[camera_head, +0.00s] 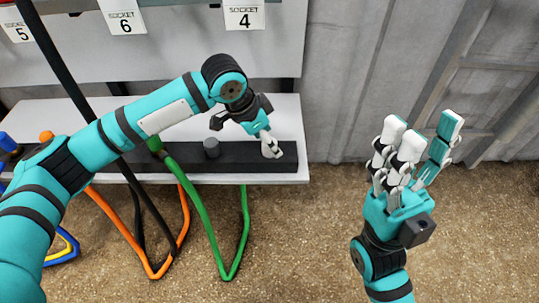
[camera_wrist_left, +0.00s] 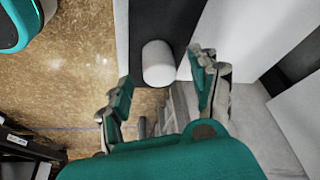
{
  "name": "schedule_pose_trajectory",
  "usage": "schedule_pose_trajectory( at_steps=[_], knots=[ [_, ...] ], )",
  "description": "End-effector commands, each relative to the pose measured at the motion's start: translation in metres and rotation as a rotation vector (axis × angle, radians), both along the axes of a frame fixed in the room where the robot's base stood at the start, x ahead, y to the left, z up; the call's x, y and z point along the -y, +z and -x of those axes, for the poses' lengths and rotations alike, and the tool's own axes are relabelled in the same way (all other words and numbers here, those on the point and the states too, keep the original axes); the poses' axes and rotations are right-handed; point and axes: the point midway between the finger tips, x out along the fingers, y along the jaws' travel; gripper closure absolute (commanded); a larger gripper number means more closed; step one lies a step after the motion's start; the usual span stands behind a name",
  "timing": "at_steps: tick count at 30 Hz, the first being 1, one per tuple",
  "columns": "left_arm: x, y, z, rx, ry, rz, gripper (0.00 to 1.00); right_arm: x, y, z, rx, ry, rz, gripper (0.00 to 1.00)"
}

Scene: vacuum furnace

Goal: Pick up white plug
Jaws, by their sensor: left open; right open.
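The white plug (camera_wrist_left: 158,63) shows in the left wrist view as a short round cylinder at the dark strip (camera_wrist_left: 165,18). My left gripper (camera_wrist_left: 166,80) is open, with one finger on each side of the plug's line and the plug just beyond the gap. I see no grip on it. In the head view my left gripper (camera_head: 268,146) points down at the right end of the dark strip and hides most of the plug there; I cannot separate plug from pale fingertips. My right gripper (camera_head: 422,137) is open and empty, fingers up, right of the bench.
Green (camera_head: 228,262) and orange (camera_head: 152,270) cables hang in front of the white bench (camera_head: 290,112). Socket signs, including 4 (camera_head: 244,15), are above. A grey wall (camera_head: 345,80) stands behind.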

Motion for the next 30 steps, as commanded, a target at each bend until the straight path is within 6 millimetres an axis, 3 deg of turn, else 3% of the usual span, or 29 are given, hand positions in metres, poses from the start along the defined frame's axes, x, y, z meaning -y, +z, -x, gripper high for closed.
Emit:
schedule_pose_trajectory(
  at_steps=[1, 3, 10, 24, 30],
  knots=[
    [0.0015, -0.0120, -0.0012, -0.002, 0.001, -0.003, 0.38, -0.0001, 0.0021, -0.0014, 0.029, -0.002, -0.001, 0.56],
    [0.0035, -0.0163, -0.0023, 0.000, 0.001, -0.002, 0.38, -0.0005, 0.0056, -0.0026, 0.042, -0.003, 0.001, 0.56],
    [0.0042, -0.0150, -0.0025, 0.000, 0.001, -0.001, 0.39, -0.0008, 0.0084, -0.0034, 0.041, -0.002, 0.002, 0.56],
    [0.0040, -0.0150, -0.0024, -0.001, 0.001, -0.002, 1.00, -0.0009, 0.0083, -0.0030, 0.042, -0.002, 0.003, 0.56],
    [0.0040, -0.0145, -0.0025, 0.000, 0.001, -0.001, 1.00, -0.0009, 0.0085, -0.0029, 0.042, -0.002, 0.003, 0.56]
  ],
)
